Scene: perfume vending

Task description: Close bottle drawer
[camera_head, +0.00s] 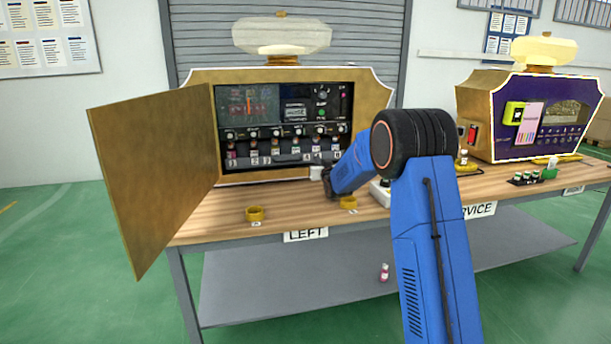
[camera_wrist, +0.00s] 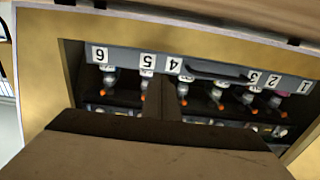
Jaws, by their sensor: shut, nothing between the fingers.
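The bottle drawer (camera_head: 262,160) is low in the left perfume machine. Its grey front strip carries numbers 1 to 6 and a dark handle. In the wrist view the drawer front (camera_wrist: 130,56) appears upside down, with the dark handle (camera_wrist: 215,75) near its middle. Several small bottles (camera_wrist: 220,95) with orange tips show beyond the strip. My gripper (camera_wrist: 165,95) is shut and empty, its fingers close to the strip around numbers 4 and 5.
The machine's gold door (camera_head: 155,175) stands wide open on the left. A second machine (camera_head: 530,112) stands at the right. A small pink bottle (camera_head: 384,272) stands on the lower shelf.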

